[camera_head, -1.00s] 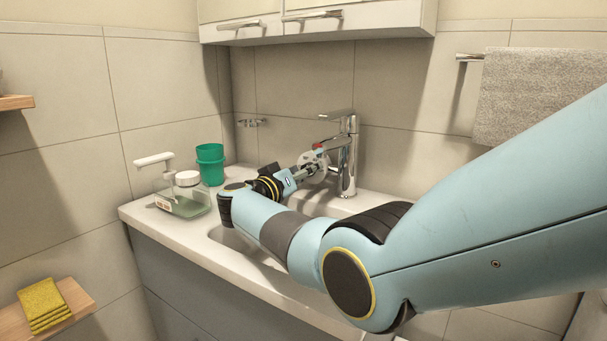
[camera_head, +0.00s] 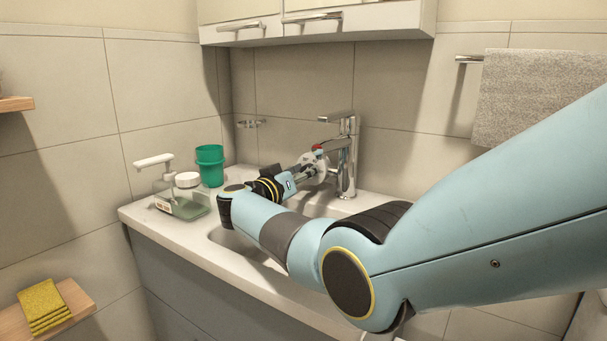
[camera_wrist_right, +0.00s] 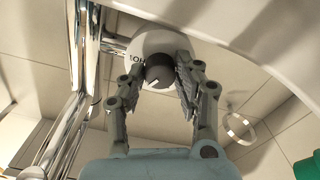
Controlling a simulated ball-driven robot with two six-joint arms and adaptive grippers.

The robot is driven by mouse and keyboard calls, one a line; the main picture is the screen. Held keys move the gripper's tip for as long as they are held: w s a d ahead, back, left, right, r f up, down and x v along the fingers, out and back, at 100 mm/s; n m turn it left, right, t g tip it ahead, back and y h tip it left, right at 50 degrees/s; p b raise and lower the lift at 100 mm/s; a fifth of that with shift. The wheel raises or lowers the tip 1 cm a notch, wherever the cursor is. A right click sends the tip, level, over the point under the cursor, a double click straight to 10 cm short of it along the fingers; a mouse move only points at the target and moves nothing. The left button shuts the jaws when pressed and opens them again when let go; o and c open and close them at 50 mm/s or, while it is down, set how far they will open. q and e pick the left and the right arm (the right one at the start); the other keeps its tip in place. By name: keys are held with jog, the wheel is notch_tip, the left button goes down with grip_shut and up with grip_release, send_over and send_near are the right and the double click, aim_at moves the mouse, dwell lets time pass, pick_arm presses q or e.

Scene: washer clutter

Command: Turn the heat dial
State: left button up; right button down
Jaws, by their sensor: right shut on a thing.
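The heat dial (camera_wrist_right: 158,72) is a dark knob with a pale pointer line, on a round white unit (camera_wrist_right: 150,42) with partly hidden lettering. The white unit also shows in the head view (camera_head: 318,164) beside the chrome tap (camera_head: 347,160), with a small red part on top. My right gripper (camera_wrist_right: 160,80) is shut on the dial, one finger on each side of it. In the head view the right gripper (camera_head: 307,171) reaches over the basin to the unit, and the dial itself is hidden there. My left gripper is not in view.
A soap dispenser (camera_head: 180,205), a white-lidded jar (camera_head: 187,180) and a green cup (camera_head: 210,166) stand on the counter left of the basin. A metal ring (camera_wrist_right: 239,129) is on the wall. A grey towel (camera_head: 535,95) hangs right, and a cabinet (camera_head: 320,22) is above.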

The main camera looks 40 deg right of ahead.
jog(key=c, duration=0.9)
grip_release()
jog(key=shift+c, duration=0.2)
jog(key=v, duration=1.2)
